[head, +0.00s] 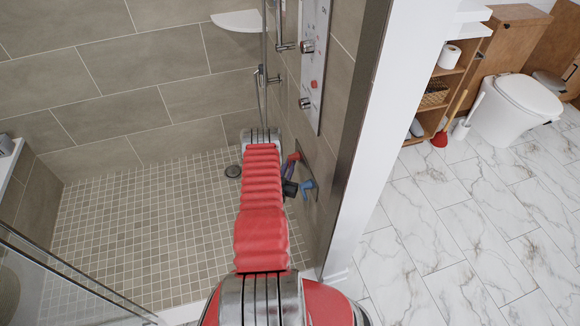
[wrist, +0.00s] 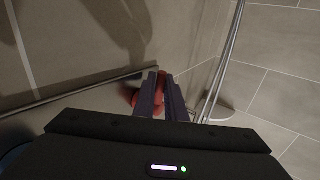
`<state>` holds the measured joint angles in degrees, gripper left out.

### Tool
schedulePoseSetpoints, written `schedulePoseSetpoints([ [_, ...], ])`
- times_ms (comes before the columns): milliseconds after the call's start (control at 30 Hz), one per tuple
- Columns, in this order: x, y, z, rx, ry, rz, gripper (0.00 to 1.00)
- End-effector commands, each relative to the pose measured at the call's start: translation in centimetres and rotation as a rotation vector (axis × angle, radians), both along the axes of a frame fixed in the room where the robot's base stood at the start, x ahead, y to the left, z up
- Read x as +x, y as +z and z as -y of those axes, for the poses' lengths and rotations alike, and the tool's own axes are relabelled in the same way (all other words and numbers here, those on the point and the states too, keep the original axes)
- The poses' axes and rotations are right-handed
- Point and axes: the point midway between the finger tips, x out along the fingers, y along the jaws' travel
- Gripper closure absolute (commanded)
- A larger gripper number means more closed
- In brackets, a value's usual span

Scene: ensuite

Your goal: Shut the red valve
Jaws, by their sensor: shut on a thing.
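The red valve (head: 293,157) is on the shower's side wall, just right of my arm in the head view. In the wrist view the red valve (wrist: 134,97) shows beside and between the two dark fingers of my gripper (wrist: 161,88). My gripper is shut on it. In the head view my arm partly hides the gripper, and the valve's exact turn is hard to tell.
A blue valve (head: 308,187) is close to the red one. A shower panel (head: 312,70) with knobs and a hose hangs above. A glass screen (head: 70,280) stands at lower left. The tiled shower floor (head: 140,220) is clear around the drain.

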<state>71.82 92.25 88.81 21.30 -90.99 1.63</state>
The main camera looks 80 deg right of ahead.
Motion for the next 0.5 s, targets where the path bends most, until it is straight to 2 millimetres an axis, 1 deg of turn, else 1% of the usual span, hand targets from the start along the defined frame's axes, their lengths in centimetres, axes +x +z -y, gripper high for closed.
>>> schedulePoseSetpoints([
  [33, -0.29, -0.03, -0.02, 0.0, -0.006, 0.0, 1.0],
  [167, -0.34, -0.05, 0.0, -0.005, -0.008, 0.003, 1.0],
  [500, -0.31, -0.11, 0.28, -0.081, -0.011, 0.049, 1.0],
])
